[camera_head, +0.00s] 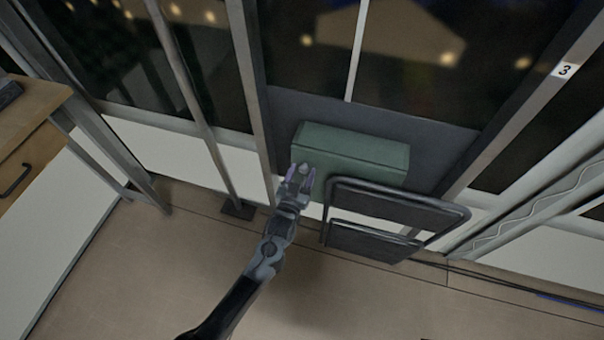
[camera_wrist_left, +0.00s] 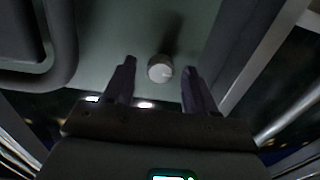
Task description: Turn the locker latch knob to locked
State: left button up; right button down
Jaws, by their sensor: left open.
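The locker (camera_head: 352,148) is a green box against the van's dark wall panel in the head view. Its latch knob (camera_wrist_left: 160,68) is a small round light-grey knob on the green face in the left wrist view, with a small mark on its right side. The knob also shows between the fingers in the head view (camera_head: 304,169). My left gripper (camera_head: 301,176) is open at the locker's left front. In the left wrist view its two dark fingers (camera_wrist_left: 155,85) stand either side of the knob, with gaps on both sides. My right gripper is not in view.
A dark folding step or seat with a tubular frame (camera_head: 392,211) stands just right of the gripper, in front of the locker. A wooden desk (camera_head: 30,130) with a drawer is at far left. Metal posts (camera_head: 252,90) rise left of the locker. The foreground floor is clear.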

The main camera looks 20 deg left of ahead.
pick_arm(q)
jog(key=shift+w, duration=0.3)
jog(key=shift+c, duration=0.5)
jog(key=c, duration=1)
jog(key=shift+o, duration=0.2)
